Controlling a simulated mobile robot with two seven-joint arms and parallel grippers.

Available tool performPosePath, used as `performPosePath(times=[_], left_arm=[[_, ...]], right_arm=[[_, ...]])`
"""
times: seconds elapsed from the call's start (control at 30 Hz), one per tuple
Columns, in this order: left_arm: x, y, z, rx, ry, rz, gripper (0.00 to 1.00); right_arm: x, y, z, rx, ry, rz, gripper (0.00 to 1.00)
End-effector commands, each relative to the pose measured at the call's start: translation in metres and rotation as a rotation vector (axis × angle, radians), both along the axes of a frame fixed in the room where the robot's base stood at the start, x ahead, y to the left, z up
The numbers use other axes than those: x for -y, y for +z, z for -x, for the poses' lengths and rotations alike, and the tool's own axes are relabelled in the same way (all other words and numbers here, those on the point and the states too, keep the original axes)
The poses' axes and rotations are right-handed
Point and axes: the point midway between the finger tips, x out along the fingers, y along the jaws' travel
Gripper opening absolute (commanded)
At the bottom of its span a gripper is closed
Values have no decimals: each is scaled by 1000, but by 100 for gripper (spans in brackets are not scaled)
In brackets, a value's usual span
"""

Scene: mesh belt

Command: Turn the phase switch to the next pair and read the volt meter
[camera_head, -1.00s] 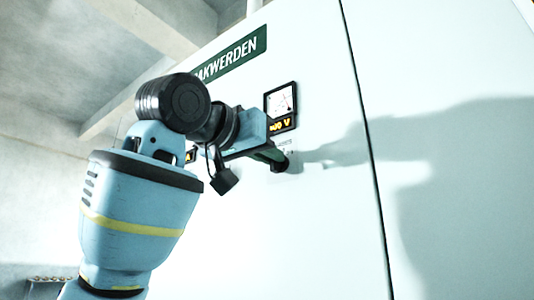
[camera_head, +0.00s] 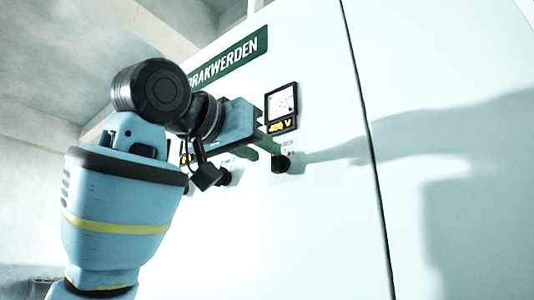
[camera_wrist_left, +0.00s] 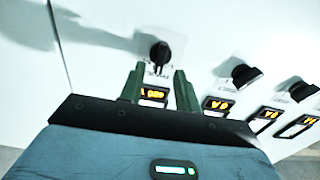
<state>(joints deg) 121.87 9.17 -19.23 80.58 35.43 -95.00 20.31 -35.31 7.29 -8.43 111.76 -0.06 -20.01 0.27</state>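The phase switch is a black rotary knob (camera_head: 281,163) on the white cabinet front, under the volt meter (camera_head: 281,106). The meter has a white dial and an amber display that seems to read 400 V. In the left wrist view the knob (camera_wrist_left: 160,53) is ahead of the fingertips, its bar near upright in the picture. My left gripper (camera_head: 268,144) is open and empty, apart from the knob. In the left wrist view its green fingers (camera_wrist_left: 158,76) stand apart, with the amber display (camera_wrist_left: 153,94) upside down between them. My right gripper is not in view.
The cabinet (camera_head: 440,200) has a dark vertical seam right of the switch and a green nameplate (camera_head: 228,60) above. More black knobs (camera_wrist_left: 246,74) and amber displays (camera_wrist_left: 217,104) sit alongside in the left wrist view. The front below the switch is clear.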

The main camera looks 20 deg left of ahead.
Motion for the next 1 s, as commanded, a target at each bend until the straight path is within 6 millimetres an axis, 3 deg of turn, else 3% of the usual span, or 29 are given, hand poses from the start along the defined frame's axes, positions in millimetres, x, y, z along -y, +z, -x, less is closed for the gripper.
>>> performPosePath(times=[0.1, 0.33, 1.0], left_arm=[[-7, 1, 20, 4, 1, -1, 33], [-15, 1, 41, 1, 0, -1, 33], [-16, 0, 44, 0, 1, -1, 33]], right_arm=[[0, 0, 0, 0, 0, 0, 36], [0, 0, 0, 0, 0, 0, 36], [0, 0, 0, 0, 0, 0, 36]])
